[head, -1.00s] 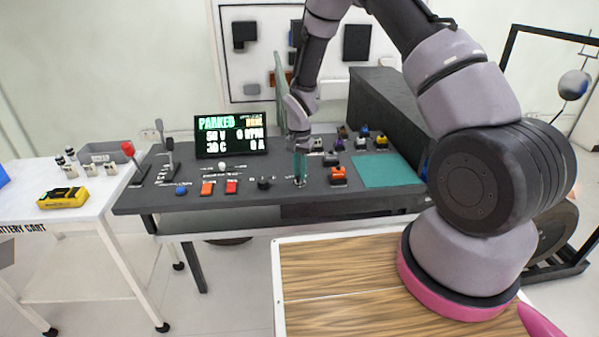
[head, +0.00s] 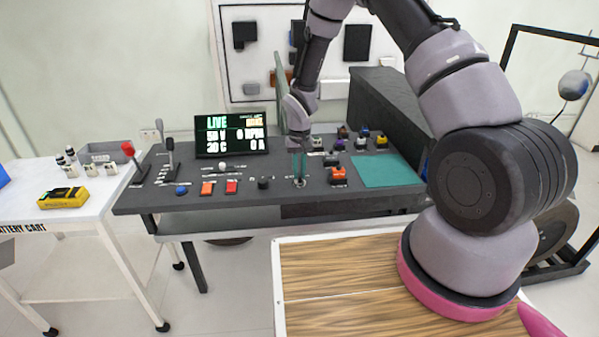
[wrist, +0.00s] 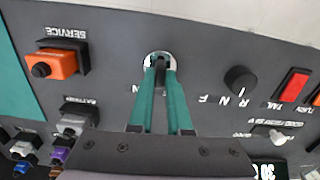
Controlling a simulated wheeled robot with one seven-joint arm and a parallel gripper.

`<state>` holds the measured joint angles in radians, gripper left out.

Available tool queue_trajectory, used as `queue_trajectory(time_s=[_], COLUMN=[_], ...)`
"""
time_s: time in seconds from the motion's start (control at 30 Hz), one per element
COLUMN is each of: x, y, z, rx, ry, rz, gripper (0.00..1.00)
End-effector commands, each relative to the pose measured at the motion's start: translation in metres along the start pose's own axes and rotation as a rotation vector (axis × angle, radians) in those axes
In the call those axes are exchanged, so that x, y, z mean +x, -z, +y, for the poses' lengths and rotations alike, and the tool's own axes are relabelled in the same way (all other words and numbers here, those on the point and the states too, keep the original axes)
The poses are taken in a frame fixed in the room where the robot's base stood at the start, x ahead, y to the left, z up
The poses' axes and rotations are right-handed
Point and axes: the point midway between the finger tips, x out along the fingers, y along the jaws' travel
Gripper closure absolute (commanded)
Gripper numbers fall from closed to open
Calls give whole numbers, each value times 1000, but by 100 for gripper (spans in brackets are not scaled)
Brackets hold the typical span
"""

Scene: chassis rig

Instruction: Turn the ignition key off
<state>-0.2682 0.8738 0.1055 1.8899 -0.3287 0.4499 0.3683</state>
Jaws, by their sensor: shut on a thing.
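The ignition switch (wrist: 147,58) shows in the wrist view as a round silver ring on the dark console, partly covered by my fingers. My gripper (wrist: 160,68) has teal fingers pointing at it, shut together at the ring. In the head view my gripper (head: 300,180) reaches down to the console (head: 270,200) at the same spot.
A black R-N-F knob (wrist: 239,81) and a red button (wrist: 294,86) lie right of the ignition in the wrist view. An orange SERVICE connector (wrist: 56,64) is at left. A teal mat (head: 388,170) lies on the console's right. A white battery cart (head: 60,215) stands left.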

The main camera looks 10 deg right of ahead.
Motion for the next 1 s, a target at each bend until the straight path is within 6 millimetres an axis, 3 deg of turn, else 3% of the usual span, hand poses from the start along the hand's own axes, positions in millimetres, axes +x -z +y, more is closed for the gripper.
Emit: queue_trajectory(time_s=[0.5, 1.0], x=[0, 0], y=[0, 0], z=[-1, -1], rx=[-386, -488], ry=[0, 0], rz=[0, 0], gripper=[100, 100])
